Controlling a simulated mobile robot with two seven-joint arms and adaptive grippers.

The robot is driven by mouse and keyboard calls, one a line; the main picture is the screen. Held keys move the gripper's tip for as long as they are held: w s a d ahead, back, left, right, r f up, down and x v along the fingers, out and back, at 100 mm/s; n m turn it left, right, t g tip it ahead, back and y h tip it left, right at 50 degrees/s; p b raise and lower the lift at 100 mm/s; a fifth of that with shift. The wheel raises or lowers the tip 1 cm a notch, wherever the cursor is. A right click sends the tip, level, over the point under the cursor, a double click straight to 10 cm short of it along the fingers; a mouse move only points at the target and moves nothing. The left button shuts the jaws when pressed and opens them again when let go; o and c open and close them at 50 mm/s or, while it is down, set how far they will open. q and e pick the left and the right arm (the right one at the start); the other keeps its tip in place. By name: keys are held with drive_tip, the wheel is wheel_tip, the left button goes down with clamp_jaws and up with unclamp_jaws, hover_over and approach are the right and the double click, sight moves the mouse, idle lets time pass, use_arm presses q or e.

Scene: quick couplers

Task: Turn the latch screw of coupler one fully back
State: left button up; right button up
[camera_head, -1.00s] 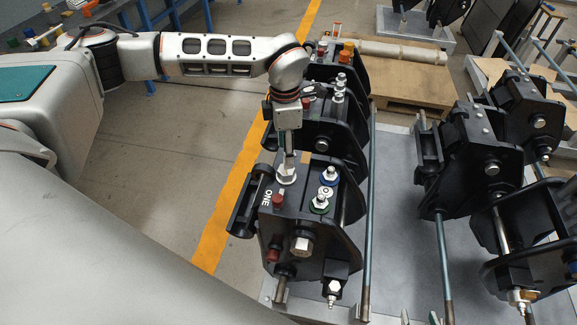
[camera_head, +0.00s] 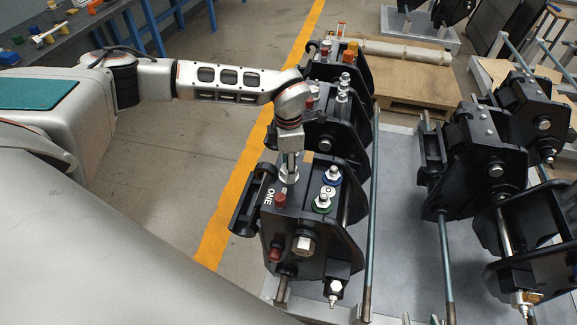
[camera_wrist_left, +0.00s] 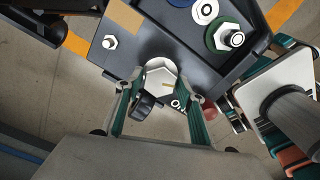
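Coupler one (camera_head: 312,222) is a black block with white lettering "ONE". Its latch screw, with a bright hex head (camera_wrist_left: 162,82), is on the top face beside the lettering. My left gripper (camera_head: 289,172) comes down over it from above. In the left wrist view its two fingers (camera_wrist_left: 161,80) stand on either side of the hex head, with what looks like a narrow gap. Contact is not clear. My right gripper cannot be made out in the head view; a white and teal mechanism at the right of the left wrist view may belong to it.
A red knob (camera_head: 280,199), a green-ringed fitting (camera_head: 322,203) and a blue-ringed fitting (camera_head: 331,177) stand close to the screw. More black couplers (camera_head: 335,115) line up behind. A second row (camera_head: 470,165) stands on the right. Floor is clear on the left.

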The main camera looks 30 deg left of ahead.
use_arm(q)
drive_tip(key=c, duration=0.5)
drive_tip(key=shift+r+n+p, duration=0.15)
drive_tip(key=shift+n+p, duration=0.15)
drive_tip(key=shift+p, duration=0.1)
drive_tip(key=shift+n+p, duration=0.35)
drive_tip(key=shift+n, duration=0.15)
drive_tip(key=o, duration=1.1)
wheel_tip(320, 180, up, 12)
drive_tip(key=shift+f, duration=0.15)
